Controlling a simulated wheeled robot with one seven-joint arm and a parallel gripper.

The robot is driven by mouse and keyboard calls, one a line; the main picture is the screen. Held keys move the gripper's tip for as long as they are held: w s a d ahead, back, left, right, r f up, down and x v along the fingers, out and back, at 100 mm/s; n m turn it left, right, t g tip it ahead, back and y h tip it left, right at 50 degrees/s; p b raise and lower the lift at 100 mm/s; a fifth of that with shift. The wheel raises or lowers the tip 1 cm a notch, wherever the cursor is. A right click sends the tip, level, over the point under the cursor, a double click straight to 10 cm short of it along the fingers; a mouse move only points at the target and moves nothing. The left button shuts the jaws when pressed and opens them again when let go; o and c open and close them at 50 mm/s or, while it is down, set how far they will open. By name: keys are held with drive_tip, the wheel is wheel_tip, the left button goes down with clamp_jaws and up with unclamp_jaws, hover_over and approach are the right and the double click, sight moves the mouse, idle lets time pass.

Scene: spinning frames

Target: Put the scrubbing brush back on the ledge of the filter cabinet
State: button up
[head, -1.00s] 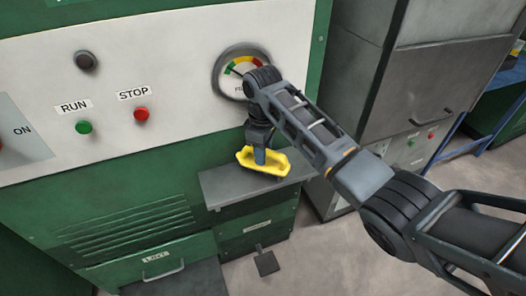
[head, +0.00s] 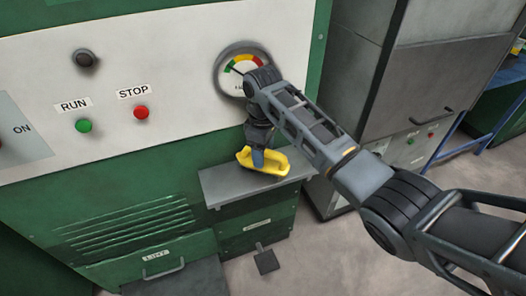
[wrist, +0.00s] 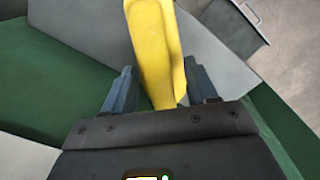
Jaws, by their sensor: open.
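The scrubbing brush is the yellow piece (head: 274,164) at the right part of the grey ledge (head: 222,190) on the green filter cabinet (head: 130,190). It appears to rest on the ledge, though its underside is hidden. My gripper (head: 257,157) points down at the brush, with a blue finger in front of it. In the wrist view, the brush (wrist: 154,50) stands between the two blue fingers of my gripper (wrist: 158,85), which are open. A gap shows beside the left finger; the right finger is close to the brush, and contact there is unclear.
The cabinet's pale panel carries a gauge (head: 240,72) just behind my wrist, a green RUN button (head: 83,126) and a red STOP button (head: 141,112). The left part of the ledge is bare. A grey cabinet (head: 415,90) stands to the right.

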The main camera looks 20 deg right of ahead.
wheel_tip(320, 180, up, 11)
drive_tip(key=shift+f, duration=0.1)
drive_tip(key=shift+r+p, duration=0.4)
drive_tip(key=shift+r, duration=0.3)
